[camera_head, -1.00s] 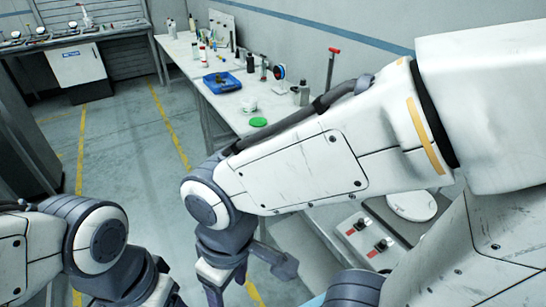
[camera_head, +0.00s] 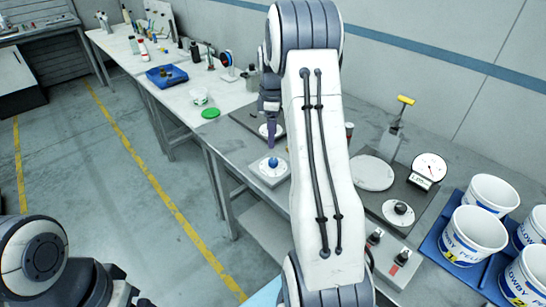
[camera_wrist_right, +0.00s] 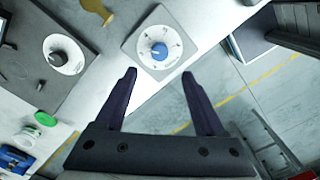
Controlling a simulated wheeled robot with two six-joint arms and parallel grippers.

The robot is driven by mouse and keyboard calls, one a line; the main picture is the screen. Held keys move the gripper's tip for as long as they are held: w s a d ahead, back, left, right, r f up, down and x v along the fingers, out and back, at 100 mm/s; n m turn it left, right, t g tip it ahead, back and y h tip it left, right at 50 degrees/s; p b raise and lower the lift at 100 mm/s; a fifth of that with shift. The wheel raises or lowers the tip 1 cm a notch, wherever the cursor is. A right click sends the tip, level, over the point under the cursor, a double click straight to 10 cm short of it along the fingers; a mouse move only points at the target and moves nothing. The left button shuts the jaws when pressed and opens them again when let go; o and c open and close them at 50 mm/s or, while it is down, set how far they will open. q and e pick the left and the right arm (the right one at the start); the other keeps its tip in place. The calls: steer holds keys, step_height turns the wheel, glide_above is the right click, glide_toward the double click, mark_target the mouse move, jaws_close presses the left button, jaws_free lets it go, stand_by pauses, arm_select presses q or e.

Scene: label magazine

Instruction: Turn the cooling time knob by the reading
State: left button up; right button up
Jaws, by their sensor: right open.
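A blue knob (camera_head: 272,163) sits on a square white dial plate (camera_head: 264,178) at the table's front edge. In the right wrist view the blue knob (camera_wrist_right: 159,51) has small marks around it, too blurred to read. My right gripper (camera_head: 270,138) is open and empty above this part of the table. In the right wrist view, its fingertips (camera_wrist_right: 159,75) frame the near side of the plate, with the knob just beyond them. A round gauge (camera_head: 431,166) with a small readout stands at the right. The readout's digits are too small to be sure of. My left gripper is mostly cut off.
A dark knob on a round white dial (camera_wrist_right: 62,56) lies beside the plate. Another dark knob (camera_head: 400,208) and a round white plate (camera_head: 372,173) are farther right. White buckets (camera_head: 472,236) stand in blue trays. A green lid (camera_head: 211,113) lies leftward.

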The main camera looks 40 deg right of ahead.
mark_target(273, 160)
step_height(273, 160, down, 10)
steer(key=shift+f+p, duration=0.15)
steer(key=shift+p, duration=0.9)
